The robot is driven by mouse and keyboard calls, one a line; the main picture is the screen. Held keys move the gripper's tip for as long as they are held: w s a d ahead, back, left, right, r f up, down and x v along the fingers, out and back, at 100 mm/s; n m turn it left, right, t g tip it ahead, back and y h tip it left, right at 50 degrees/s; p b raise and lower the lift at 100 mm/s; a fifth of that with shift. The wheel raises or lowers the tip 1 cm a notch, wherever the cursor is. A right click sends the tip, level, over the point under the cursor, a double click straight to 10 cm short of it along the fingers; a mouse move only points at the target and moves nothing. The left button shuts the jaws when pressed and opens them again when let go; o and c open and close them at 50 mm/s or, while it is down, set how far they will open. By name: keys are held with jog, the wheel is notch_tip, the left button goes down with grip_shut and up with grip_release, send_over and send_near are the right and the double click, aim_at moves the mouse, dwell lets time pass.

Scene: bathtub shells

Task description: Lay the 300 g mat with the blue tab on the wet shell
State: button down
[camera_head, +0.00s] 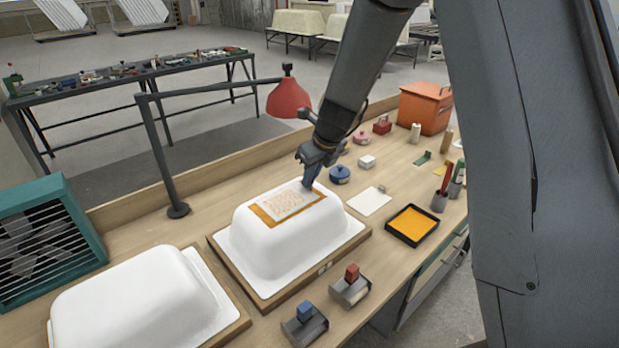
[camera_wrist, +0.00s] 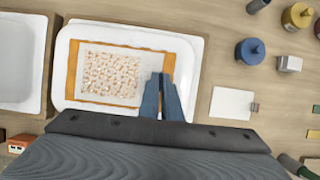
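The mat (camera_head: 288,203) is a pale sheet with a speckled orange-pink pattern. It lies flat on top of the middle white shell (camera_head: 262,251), over an orange wet patch (camera_head: 262,214) whose border shows around it. In the wrist view the mat (camera_wrist: 110,75) sits inside the orange patch (camera_wrist: 72,72). My gripper (camera_head: 308,184) is at the mat's right edge, its fingers pointing down. In the wrist view the fingertips (camera_wrist: 160,80) are close together on that edge. The mat's tab is hidden by the fingers, so its colour cannot be seen.
Another white shell (camera_head: 140,300) stands at left. A plain white sheet (camera_head: 369,201) and an orange-filled tray (camera_head: 412,225) lie right of the middle shell. A red lamp (camera_head: 288,98) stands behind.

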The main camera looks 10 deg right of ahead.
jog(key=shift+f, duration=0.25)
dwell(0.5)
jog(key=c, duration=1.4)
grip_release()
jog(key=shift+r+p, duration=0.15)
jog(key=shift+p, duration=0.15)
notch_tip(320, 180, up, 5)
jog(key=p, duration=0.5)
jog(key=shift+f+p, duration=0.2)
jog(key=shift+p, duration=0.1)
jog(key=shift+r, duration=1.1)
